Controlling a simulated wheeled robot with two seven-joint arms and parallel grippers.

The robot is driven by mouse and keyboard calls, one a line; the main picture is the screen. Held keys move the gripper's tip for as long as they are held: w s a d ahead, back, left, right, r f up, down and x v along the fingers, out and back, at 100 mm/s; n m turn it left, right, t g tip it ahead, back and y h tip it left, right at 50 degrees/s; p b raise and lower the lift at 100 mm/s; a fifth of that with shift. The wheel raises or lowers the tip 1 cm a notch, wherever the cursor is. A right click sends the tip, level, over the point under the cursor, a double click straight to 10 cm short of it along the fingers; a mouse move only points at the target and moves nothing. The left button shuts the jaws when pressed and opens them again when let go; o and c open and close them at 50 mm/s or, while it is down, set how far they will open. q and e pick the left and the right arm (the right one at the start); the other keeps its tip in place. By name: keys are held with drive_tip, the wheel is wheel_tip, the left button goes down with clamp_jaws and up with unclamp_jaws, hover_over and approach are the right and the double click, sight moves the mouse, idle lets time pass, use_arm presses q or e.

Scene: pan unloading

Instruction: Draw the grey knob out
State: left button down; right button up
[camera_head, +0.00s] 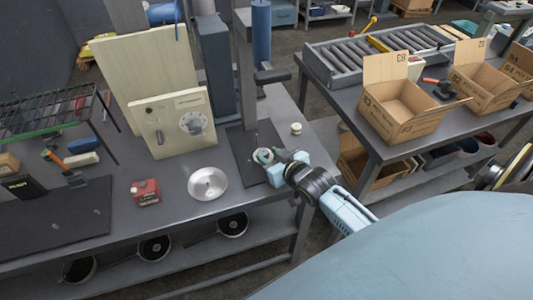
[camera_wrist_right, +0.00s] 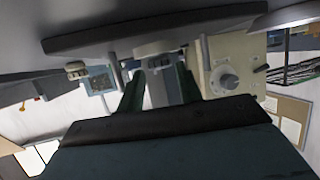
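A pale grey round piece (camera_head: 263,156), which looks like the grey knob, sits low on the black base plate (camera_head: 243,143) in front of a tall column. In the right wrist view it (camera_wrist_right: 160,47) shows just past the fingertips, under a dark slab edge. My right gripper (camera_head: 268,156) reaches in from the right with its green fingers around or beside this piece. In the right wrist view the fingers (camera_wrist_right: 160,72) stand apart with a clear gap between them. I cannot tell whether they touch the piece. My left gripper is not in view.
A cream panel with a round dial (camera_head: 193,122) stands behind. Cardboard boxes (camera_head: 397,111) are on the right table.

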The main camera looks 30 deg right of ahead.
sight(266, 155)
drive_tip(key=shift+x, duration=1.2)
drive_tip(key=c, duration=0.7)
drive_tip(key=shift+r+p, duration=0.75)
drive_tip(key=shift+p, duration=0.1)
drive_tip(key=shift+r+p, duration=1.25)
drive_tip(key=shift+p, duration=0.1)
